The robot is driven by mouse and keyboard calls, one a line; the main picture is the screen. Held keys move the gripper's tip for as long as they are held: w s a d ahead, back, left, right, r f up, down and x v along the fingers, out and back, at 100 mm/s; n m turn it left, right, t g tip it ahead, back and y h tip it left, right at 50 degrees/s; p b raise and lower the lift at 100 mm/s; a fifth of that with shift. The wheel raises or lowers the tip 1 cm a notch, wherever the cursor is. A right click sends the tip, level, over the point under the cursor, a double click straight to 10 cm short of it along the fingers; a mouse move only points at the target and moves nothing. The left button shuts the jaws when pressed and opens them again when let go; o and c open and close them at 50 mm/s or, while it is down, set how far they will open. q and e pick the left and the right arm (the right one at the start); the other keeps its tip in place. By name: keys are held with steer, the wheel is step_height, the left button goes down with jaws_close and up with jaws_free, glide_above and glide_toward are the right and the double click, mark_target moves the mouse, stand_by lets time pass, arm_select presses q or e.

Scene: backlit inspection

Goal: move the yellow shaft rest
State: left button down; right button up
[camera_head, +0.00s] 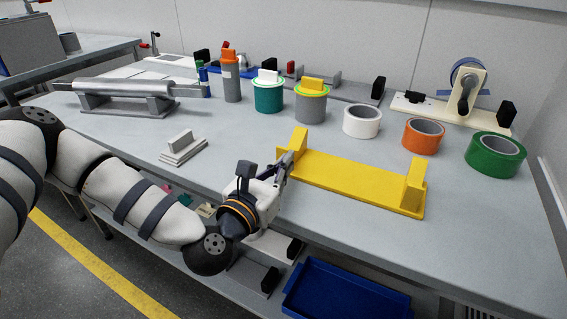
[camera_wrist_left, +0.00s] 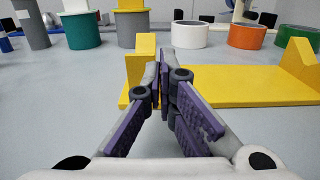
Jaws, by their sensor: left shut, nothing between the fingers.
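The yellow shaft rest (camera_head: 352,179) lies on the grey bench, a long flat base with an upright block at each end. In the left wrist view its base (camera_wrist_left: 245,86) runs to the right, and its near upright (camera_wrist_left: 144,55) stands just left of the fingers. My left gripper (camera_head: 286,162) is at the left end of the rest, beside that upright. In the wrist view its fingertips (camera_wrist_left: 163,52) are together with nothing between them. I cannot tell whether they touch the rest. My right gripper is not in view.
White (camera_head: 362,120), orange (camera_head: 423,136) and green (camera_head: 495,154) tape rolls stand behind the rest. A grey shaft on a grey rest (camera_head: 140,104) is at the back left. A small grey block (camera_head: 183,150) lies left of my gripper. A blue bin (camera_head: 345,294) sits below the bench.

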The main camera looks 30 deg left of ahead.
mark_target(302, 158)
arm_select(q)
steer(key=shift+w, duration=0.15)
steer(key=shift+w+f, duration=0.1)
steer(key=shift+w, duration=0.1)
steer(key=w+b, duration=0.1)
steer(key=w, duration=0.1)
steer(key=w+b, duration=0.1)
steer(key=w, duration=0.2)
steer(key=w+b, duration=0.1)
steer(key=w, duration=0.2)
steer(key=shift+w+d+f+b, duration=0.15)
steer(key=shift+f+b, duration=0.1)
steer(key=shift+b, duration=0.15)
steer(key=shift+w+r, duration=0.1)
steer(key=shift+r, duration=0.25)
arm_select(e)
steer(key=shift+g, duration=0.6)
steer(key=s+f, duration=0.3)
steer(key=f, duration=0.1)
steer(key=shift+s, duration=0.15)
